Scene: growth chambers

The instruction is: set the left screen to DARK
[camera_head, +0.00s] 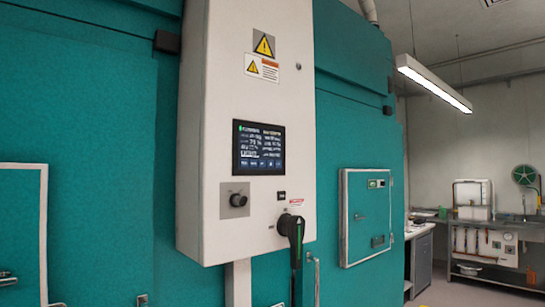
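One dark touch screen (258,147) is set in the front of a tall white control cabinet (218,80). It is lit and shows a green mark, several lines of white text and figures, and a row of small buttons along its bottom edge. The text is too small to read surely, so I cannot tell its mode. No second large screen is in view. My gripper is not in view, and nothing touches the screen.
Below the screen are a round knob (238,200) and a black rotary handle (292,232). Teal chamber walls (100,110) stand on both sides, with a small framed hatch (367,215) at right. A lab bench with equipment (485,235) stands at far right.

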